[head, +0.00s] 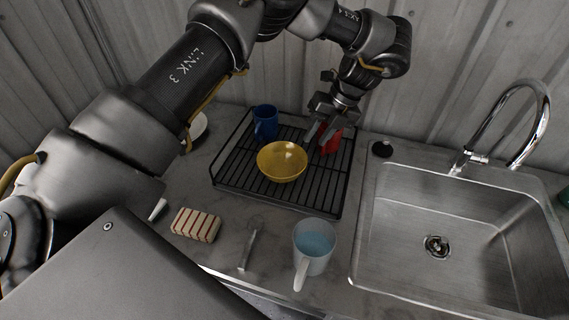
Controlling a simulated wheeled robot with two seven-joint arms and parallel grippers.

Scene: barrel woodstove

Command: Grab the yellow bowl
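The yellow bowl (281,163) sits upright on a black wire drying rack (262,194) on the counter, left of the sink. My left gripper (316,136) points down above the rack, just behind and to the right of the bowl, close to its rim. Its fingers look parted, with nothing clearly held between them. I cannot tell whether a finger touches the bowl's rim. A red item (331,142) stands on the rack beside the gripper, partly hidden by it. My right gripper is not in view.
A blue mug (265,122) stands at the rack's back left. A light pitcher-like cup (313,247) and a striped sponge (195,225) are in front of the rack. A white dish (198,127) is partly hidden behind my arm. The steel sink (404,274) with its tall faucet (540,130) is right.

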